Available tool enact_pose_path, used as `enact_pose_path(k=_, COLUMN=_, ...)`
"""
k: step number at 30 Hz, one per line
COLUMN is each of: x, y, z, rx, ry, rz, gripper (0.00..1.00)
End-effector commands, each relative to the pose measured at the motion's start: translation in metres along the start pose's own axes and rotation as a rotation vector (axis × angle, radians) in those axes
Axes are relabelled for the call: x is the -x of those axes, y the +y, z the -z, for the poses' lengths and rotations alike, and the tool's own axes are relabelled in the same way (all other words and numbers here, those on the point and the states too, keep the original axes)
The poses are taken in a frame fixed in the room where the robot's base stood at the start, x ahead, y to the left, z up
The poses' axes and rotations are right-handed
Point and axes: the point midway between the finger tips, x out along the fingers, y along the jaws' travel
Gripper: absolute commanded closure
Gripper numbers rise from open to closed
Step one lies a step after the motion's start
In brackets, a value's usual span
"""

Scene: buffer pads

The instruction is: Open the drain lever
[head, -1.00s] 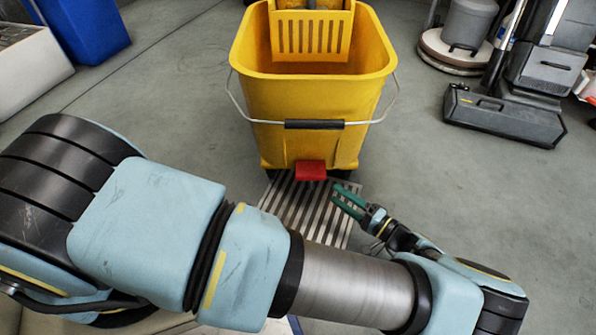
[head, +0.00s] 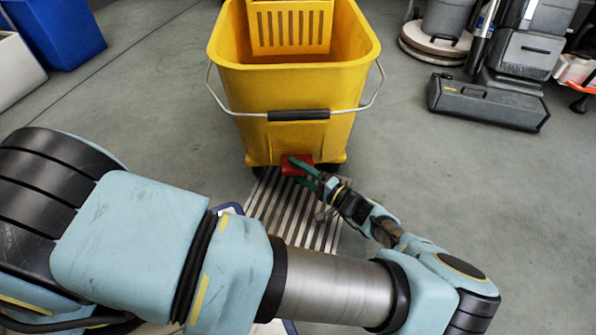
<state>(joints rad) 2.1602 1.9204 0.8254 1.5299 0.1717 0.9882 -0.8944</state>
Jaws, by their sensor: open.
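The red drain lever (head: 290,169) sticks out at the bottom front of the yellow mop bucket (head: 287,93). My gripper (head: 299,170) has green fingers and is open in front of the lever. From this view the fingers overlap the lever and hide part of it. I cannot tell whether they touch it.
A striped metal floor grate (head: 285,215) lies below and in front of the bucket. The bucket's wire handle with a black grip (head: 298,114) hangs across its front. Floor machines (head: 487,101) stand at the right, and a blue bin (head: 55,30) at the upper left.

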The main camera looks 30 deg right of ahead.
Motion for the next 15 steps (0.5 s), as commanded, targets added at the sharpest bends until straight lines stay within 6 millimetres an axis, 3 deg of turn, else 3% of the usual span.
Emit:
enact_pose_path(k=4, x=0.0002, y=-0.0002, z=0.0001, rx=0.0, ry=0.0, rz=0.0, gripper=0.4)
enact_pose_path(k=15, x=0.0004, y=0.0, z=0.0001, rx=0.0, ry=0.0, rz=-0.001, gripper=0.82)
